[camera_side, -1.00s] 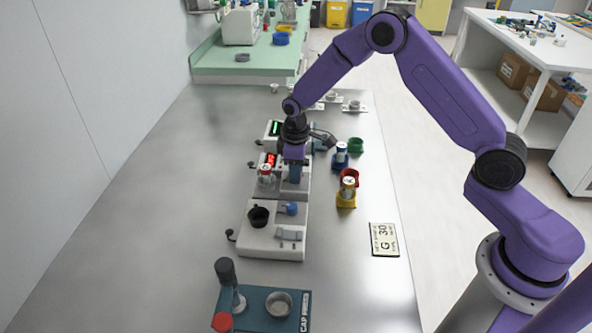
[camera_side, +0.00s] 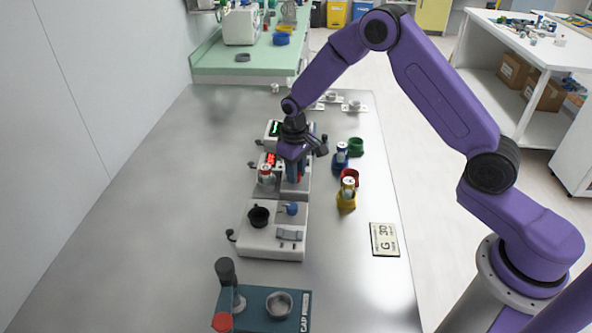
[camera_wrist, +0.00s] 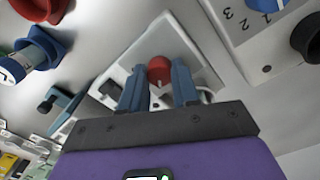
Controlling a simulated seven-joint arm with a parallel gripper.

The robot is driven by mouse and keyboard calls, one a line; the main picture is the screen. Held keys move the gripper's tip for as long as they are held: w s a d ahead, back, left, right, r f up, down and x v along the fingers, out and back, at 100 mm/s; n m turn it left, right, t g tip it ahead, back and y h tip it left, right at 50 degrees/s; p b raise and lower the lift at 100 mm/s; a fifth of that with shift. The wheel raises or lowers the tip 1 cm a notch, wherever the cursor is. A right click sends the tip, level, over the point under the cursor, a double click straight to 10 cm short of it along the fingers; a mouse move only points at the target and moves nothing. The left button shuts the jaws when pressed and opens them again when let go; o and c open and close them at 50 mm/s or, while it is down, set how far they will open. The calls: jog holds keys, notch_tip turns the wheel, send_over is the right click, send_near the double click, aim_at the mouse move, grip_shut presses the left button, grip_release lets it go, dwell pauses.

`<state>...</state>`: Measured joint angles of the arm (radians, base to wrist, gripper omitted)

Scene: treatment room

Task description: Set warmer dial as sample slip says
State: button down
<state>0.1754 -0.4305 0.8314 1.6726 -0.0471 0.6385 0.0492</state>
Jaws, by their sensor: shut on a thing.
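A white warmer unit (camera_side: 301,189) with a red lit display (camera_side: 271,160) stands mid-bench; a small capped vial (camera_side: 265,176) is at its left. My gripper (camera_side: 296,179) is low over its right part. In the wrist view, my gripper (camera_wrist: 159,78) has its blue fingers shut on a red dial (camera_wrist: 159,68) on a pale panel. A light pointer line shows on the dial; no scale marks are readable around it. The display's digits are too small to read. A cream slip (camera_side: 384,239) lies on the right, with "G" and "30" in large print.
A white unit (camera_side: 258,243) with a black cup and blue knob stands in front; its 1, 2, 3 marks show in the wrist view (camera_wrist: 236,32). A green-display unit (camera_side: 275,128) is behind. Coloured holders (camera_side: 346,199) stand right. A teal stand (camera_side: 262,312) is nearest.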

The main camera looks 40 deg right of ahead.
jog(key=c, duration=0.8)
grip_release()
jog(key=r, duration=1.7)
jog(key=shift+a+r, duration=0.25)
jog(key=s+a+r+n, duration=0.1)
jog(key=s+a+n, duration=0.1)
jog(key=s, duration=0.7)
jog(key=s+a+r+n, duration=0.1)
jog(key=s+a+n, duration=0.15)
jog(key=s, duration=0.65)
jog(key=s+d+n, duration=0.1)
jog(key=s+d, duration=0.1)
jog(key=s, duration=0.4)
jog(key=s+d+f+n, duration=0.1)
jog(key=s+d+n, duration=0.1)
jog(key=s, duration=0.4)
jog(key=s+d+f+n, duration=0.1)
jog(key=s+d+n, duration=0.1)
jog(key=s, duration=0.5)
jog(key=shift+d+f+y, duration=0.1)
jog(key=shift+d+y, duration=0.3)
jog(key=shift+d, duration=0.25)
